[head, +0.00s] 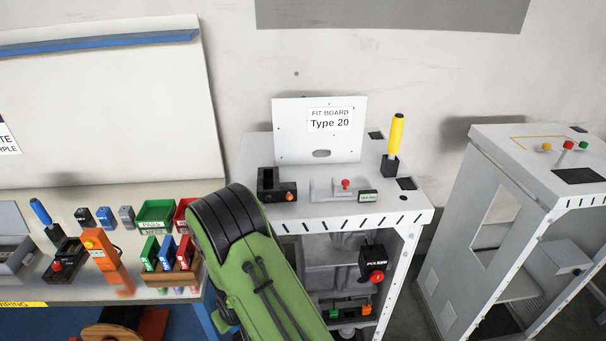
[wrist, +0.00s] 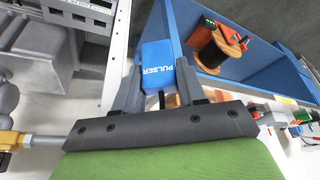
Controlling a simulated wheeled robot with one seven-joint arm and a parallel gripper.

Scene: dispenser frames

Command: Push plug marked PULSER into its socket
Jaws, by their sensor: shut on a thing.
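My gripper (wrist: 158,78) is shut on the plug marked PULSER (wrist: 157,54), a blue block with white lettering, seen in the wrist view. The lettering reads upside down there. A dark thin piece shows below the plug between the fingers. In the head view my green arm hides the gripper and the plug. A black unit marked PULSER (head: 371,257) with a red knob hangs in the open front of the white cabinet (head: 420,222). I cannot tell which opening is the plug's socket.
In the wrist view a grey terminal strip (wrist: 82,12) and a grey casting (wrist: 45,55) lie left. A blue-walled bay (wrist: 270,75) with a cable reel (wrist: 220,50) lies right. The head view shows a crowded bench left and another white cabinet (head: 500,190) right.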

